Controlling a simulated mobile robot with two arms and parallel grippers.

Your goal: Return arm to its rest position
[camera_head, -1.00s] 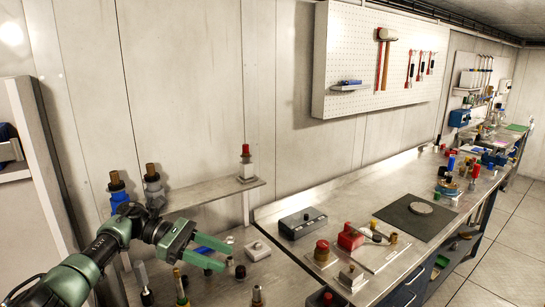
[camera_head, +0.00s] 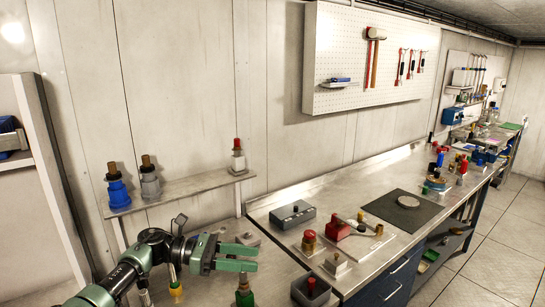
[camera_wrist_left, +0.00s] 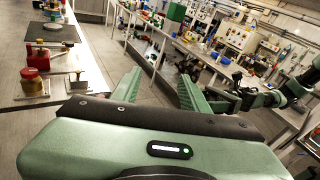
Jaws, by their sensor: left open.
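My left gripper (camera_head: 238,257) is green and open in the head view, with nothing between its fingers. It is held above the near-left part of the metal workbench (camera_head: 195,291). Its two fingers also show apart and empty in the left wrist view (camera_wrist_left: 157,88). A green-based fitting (camera_head: 244,292) stands just below and in front of the fingers. Another brass-and-green fitting (camera_head: 175,283) stands under the wrist.
A shelf (camera_head: 185,187) behind the arm carries a blue fitting (camera_head: 118,190), a grey fitting (camera_head: 150,180) and a red-topped one (camera_head: 238,157). A grey box (camera_head: 292,215), a red block (camera_head: 337,230) and a dark mat (camera_head: 402,210) lie to the right. Open floor (camera_head: 497,262) is at far right.

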